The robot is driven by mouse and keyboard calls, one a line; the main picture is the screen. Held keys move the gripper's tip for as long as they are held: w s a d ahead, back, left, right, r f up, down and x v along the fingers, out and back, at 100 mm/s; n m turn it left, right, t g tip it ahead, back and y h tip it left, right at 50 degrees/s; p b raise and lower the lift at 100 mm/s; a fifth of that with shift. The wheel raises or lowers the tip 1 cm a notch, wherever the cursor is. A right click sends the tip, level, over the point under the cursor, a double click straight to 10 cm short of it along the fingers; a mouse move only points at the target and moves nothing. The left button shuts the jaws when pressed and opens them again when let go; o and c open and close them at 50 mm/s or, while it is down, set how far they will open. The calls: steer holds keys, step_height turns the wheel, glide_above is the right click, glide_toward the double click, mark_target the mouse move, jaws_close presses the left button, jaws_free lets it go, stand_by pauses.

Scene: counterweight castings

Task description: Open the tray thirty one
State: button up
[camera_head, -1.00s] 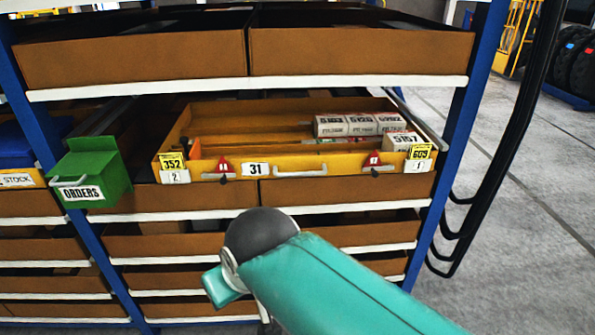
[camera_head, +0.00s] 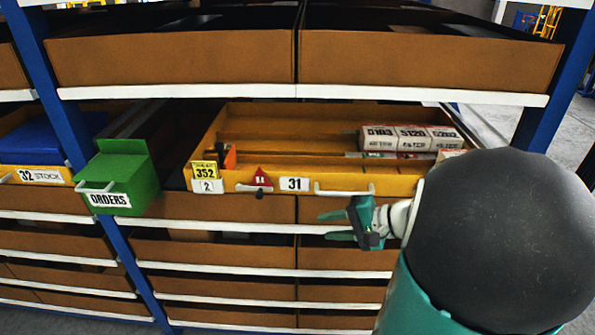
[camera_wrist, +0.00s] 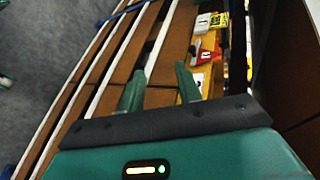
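My gripper (camera_head: 333,226) is open and empty, just below the handle and in front of the shelf. In the wrist view my fingers (camera_wrist: 160,90) are apart, with the tray's yellow front beside the right finger. My arm hides the tray's right end.
A green ORDERS box (camera_head: 122,178) hangs at the left post. A bin labelled 32 STOCK (camera_head: 40,175) is farther left. Brown trays (camera_head: 170,60) fill the shelf above, and more brown trays (camera_head: 215,252) lie below. Blue posts (camera_head: 548,95) frame the rack.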

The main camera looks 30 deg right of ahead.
mark_target(349, 195)
steer(key=s+d+m+t+h, duration=0.4)
steer(key=d+m+t, duration=0.15)
steer(key=d, duration=0.85)
steer(key=x, duration=1.4)
steer(key=shift+s, duration=0.1)
jaws_close()
